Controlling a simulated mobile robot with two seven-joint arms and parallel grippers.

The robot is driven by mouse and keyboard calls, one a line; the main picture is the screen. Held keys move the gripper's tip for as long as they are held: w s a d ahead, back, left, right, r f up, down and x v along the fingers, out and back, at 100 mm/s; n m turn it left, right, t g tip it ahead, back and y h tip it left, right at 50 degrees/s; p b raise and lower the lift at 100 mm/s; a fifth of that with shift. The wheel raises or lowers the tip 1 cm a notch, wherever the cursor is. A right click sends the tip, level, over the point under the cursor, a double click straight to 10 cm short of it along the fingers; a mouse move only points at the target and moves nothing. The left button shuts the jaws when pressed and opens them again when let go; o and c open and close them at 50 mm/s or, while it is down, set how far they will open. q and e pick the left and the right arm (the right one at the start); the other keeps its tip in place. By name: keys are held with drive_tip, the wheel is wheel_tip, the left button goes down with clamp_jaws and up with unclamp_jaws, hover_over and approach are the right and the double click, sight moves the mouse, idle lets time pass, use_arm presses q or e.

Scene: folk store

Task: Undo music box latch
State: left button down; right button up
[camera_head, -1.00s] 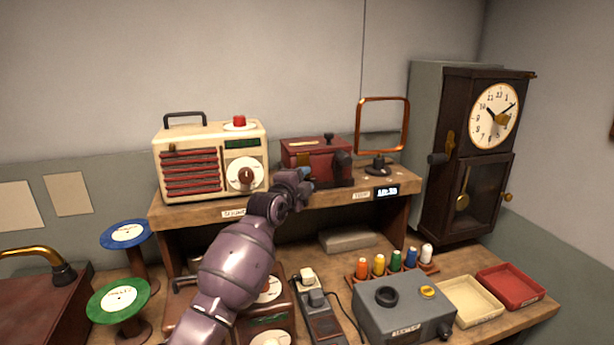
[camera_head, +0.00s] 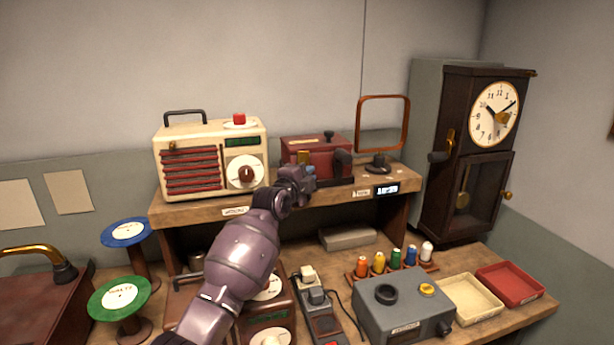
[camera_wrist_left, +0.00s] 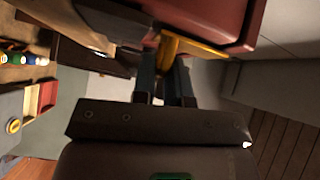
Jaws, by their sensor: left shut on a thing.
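The music box is a dark red box (camera_head: 325,158) with a small dark knob on its lid, which is closed. It sits on the raised wooden shelf, and its red underside or side fills the top of the left wrist view (camera_wrist_left: 210,18). A brass latch (camera_wrist_left: 190,47) shows on it there; a bit of brass also shows in the head view (camera_head: 303,157). My left gripper (camera_head: 306,174) is at the box's front left. Its fingers (camera_wrist_left: 168,62) are shut on the brass latch; the exact contact is partly hidden. My right gripper is out of view.
A cream radio (camera_head: 211,158) stands close to the left of the box. A copper-framed stand (camera_head: 382,98) and a tall clock (camera_head: 480,150) are to the right. Thread spools, a grey device (camera_head: 400,306) and trays crowd the bench below.

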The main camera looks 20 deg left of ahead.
use_arm(q)
drive_tip(key=shift+s+f, duration=0.1)
wheel_tip(320, 180, up, 7)
drive_tip(key=s+d+n+g+h, duration=0.1)
drive_tip(key=n+g+h, duration=0.1)
drive_tip(key=n+g, duration=0.5)
drive_tip(key=shift+s+n+g+h, duration=0.25)
drive_tip(key=shift+n+g+h, duration=0.15)
drive_tip(key=shift+g, duration=1.4)
drive_tip(key=shift+d, duration=0.1)
drive_tip(key=c, duration=1.2)
unclamp_jaws()
drive_tip(key=shift+r, duration=0.2)
